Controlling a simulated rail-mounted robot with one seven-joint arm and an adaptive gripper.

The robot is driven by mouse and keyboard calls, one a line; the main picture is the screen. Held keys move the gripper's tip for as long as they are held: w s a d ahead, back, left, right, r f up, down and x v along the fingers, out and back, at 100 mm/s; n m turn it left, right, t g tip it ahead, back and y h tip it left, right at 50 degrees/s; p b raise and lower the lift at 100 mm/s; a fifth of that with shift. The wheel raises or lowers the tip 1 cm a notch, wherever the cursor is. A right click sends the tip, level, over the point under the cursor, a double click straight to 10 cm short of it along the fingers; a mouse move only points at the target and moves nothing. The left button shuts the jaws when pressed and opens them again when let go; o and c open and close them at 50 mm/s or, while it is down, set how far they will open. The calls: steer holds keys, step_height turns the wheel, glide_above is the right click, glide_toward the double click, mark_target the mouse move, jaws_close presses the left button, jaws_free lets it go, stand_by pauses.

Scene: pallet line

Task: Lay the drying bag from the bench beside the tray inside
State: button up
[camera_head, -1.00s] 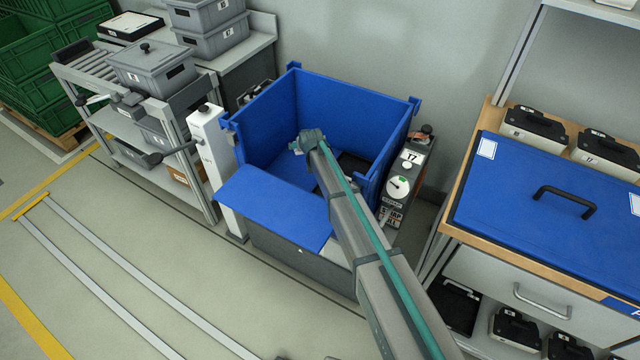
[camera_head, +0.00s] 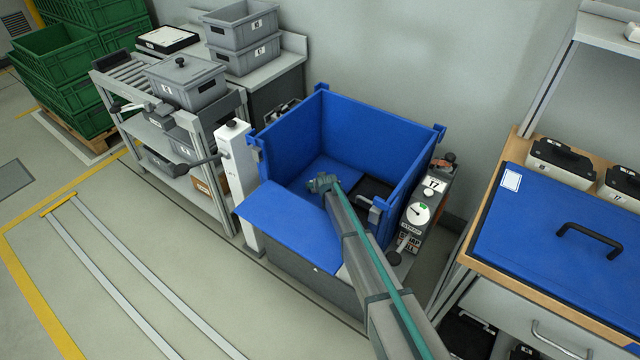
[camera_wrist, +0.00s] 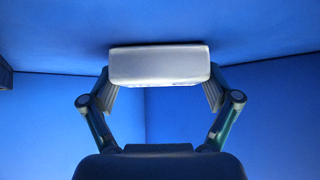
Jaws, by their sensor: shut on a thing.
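The drying bag (camera_wrist: 160,64) is a pale, rounded-edged block in the wrist view. My gripper (camera_wrist: 160,85) is shut on it, one finger at each side. Blue surfaces surround it, and its far edge is close to or against one; I cannot tell whether it touches. In the head view my gripper (camera_head: 322,184) is inside the blue open-fronted box (camera_head: 375,130), low over its blue floor, and the bag is hidden there.
The box's front flap (camera_head: 290,215) is folded down. A white post (camera_head: 236,165) stands left of the box and a gauge unit (camera_head: 418,210) right of it. A bench with a blue lid (camera_head: 550,240) is at the right. A shelf rack with grey bins (camera_head: 187,82) is at the left.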

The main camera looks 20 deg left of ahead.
steer(key=shift+f, duration=0.1)
steer(key=o, duration=1)
steer(key=shift+s+r, duration=0.1)
steer(key=shift+r, duration=0.15)
steer(key=b+v, duration=0.2)
steer(key=v, duration=0.9)
steer(key=shift+s+d+r, duration=0.2)
steer(key=shift+s+r, duration=0.05)
